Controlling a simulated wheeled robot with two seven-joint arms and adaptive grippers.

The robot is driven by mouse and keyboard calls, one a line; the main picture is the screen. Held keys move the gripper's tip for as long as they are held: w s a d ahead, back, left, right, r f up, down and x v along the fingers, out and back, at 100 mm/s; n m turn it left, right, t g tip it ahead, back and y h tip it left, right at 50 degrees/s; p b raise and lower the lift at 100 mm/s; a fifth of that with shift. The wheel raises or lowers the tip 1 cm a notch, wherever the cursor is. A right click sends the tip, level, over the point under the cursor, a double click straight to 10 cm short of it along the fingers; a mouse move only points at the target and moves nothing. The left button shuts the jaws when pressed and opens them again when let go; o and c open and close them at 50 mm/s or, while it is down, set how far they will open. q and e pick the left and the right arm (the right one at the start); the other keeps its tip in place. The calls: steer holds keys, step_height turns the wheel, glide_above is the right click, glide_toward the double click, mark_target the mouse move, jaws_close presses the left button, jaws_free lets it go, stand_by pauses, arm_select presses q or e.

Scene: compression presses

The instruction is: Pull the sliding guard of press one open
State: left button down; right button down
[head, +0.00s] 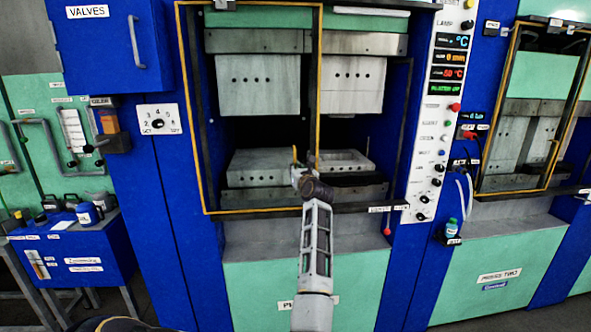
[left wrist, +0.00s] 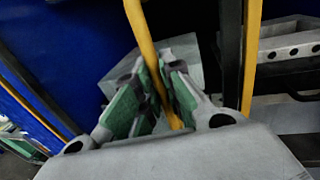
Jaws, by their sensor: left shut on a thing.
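Press one (head: 235,240) stands in the middle of the head view. Its sliding guard (head: 319,75) is a see-through, yellow-edged frame over the left and middle of the press opening; the right part of the opening is uncovered. My left gripper (head: 300,172) is at the guard's lower right, near its right upright. In the left wrist view the fingers (left wrist: 158,75) are shut around a yellow bar, the guard handle (left wrist: 142,32). The guard's yellow edge (left wrist: 251,55) shows right of it. Much of the handle is hidden by the gripper in the head view. My right gripper is not seen.
Grey platens (head: 258,85) stand apart inside the press. A control panel (head: 437,110) is on the right, with press two (head: 500,255) beyond it. A blue valves cabinet (head: 100,50) juts out at upper left. A blue bench (head: 85,262) holds bottles at lower left.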

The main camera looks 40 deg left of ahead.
arm_select(q)
steer(key=c, duration=1.5)
jaws_free()
steer(key=shift+v, duration=3.8)
